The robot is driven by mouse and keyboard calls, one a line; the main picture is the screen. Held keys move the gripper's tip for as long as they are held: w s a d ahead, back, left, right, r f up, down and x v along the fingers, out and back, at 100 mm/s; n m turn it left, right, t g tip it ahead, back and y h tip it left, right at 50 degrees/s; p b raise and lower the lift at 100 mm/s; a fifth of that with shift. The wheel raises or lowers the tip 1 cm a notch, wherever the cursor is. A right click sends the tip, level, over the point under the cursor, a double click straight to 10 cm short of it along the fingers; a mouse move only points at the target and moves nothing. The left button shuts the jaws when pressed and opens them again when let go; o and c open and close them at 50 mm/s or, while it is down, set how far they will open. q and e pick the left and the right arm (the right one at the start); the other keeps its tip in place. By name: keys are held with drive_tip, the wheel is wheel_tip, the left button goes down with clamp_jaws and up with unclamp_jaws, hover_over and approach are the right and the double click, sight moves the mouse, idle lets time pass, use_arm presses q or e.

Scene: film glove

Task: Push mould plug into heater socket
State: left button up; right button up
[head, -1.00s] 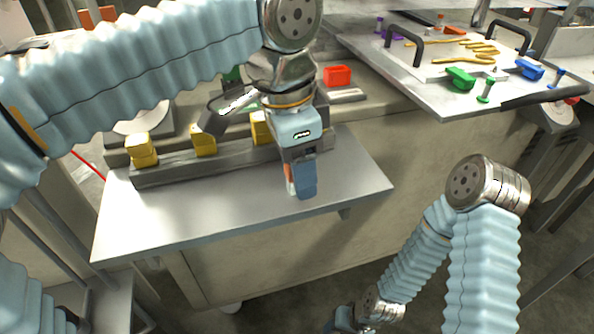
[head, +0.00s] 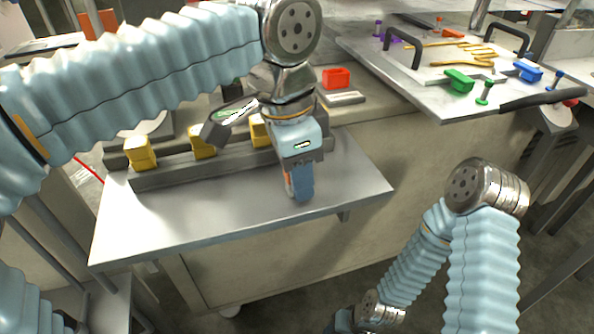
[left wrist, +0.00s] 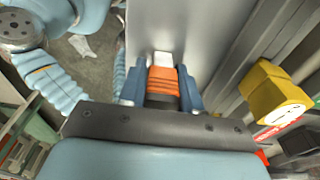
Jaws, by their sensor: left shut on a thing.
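My left gripper (head: 299,188) points down over the bare front of the metal shelf, in front of the grey rail. In the left wrist view its blue fingers (left wrist: 161,88) are shut on an orange ribbed plug (left wrist: 162,80) with a pale tip. In the head view only a sliver of orange shows beside the fingers. Several yellow blocks (head: 140,152), perhaps the sockets, stand along the rail, apart from the plug. One yellow block (left wrist: 275,92) shows at the right of the left wrist view. No socket opening can be made out. My right gripper is out of view.
The metal shelf (head: 200,218) is clear in front of the grey rail (head: 205,170). A grey handheld-like device (head: 230,118) and a red box (head: 336,78) are behind. A tray (head: 440,105) with green and blue handled pieces is at the upper right.

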use_arm(q)
drive_tip(key=shift+r, duration=0.4)
drive_tip(key=r, duration=0.2)
drive_tip(key=r+p, duration=0.1)
drive_tip(key=shift+s+d+r, duration=0.1)
drive_tip(key=shift+s+d, duration=0.1)
drive_tip(key=shift+d, duration=0.1)
drive_tip(key=s+d+r, duration=0.9)
drive_tip(key=s+a, duration=0.4)
drive_tip(key=a, duration=0.6)
drive_tip(key=w+f, duration=0.2)
drive_tip(key=w, duration=0.1)
drive_tip(key=w+f, duration=0.3)
drive_tip(key=w, duration=0.1)
drive_tip(key=w+f, duration=0.2)
drive_tip(key=w, duration=0.2)
drive_tip(key=shift+w+d+f+b, duration=0.15)
drive_tip(key=shift+w+f+b, duration=0.05)
drive_tip(key=shift+f+b, duration=0.15)
drive_tip(key=shift+w+f, duration=0.2)
drive_tip(key=shift+w, duration=0.05)
drive_tip(key=f, duration=0.1)
drive_tip(key=w+f, duration=0.1)
drive_tip(key=f+b, duration=0.1)
drive_tip(key=shift+w+f, duration=0.3)
drive_tip(key=shift+f, duration=0.6)
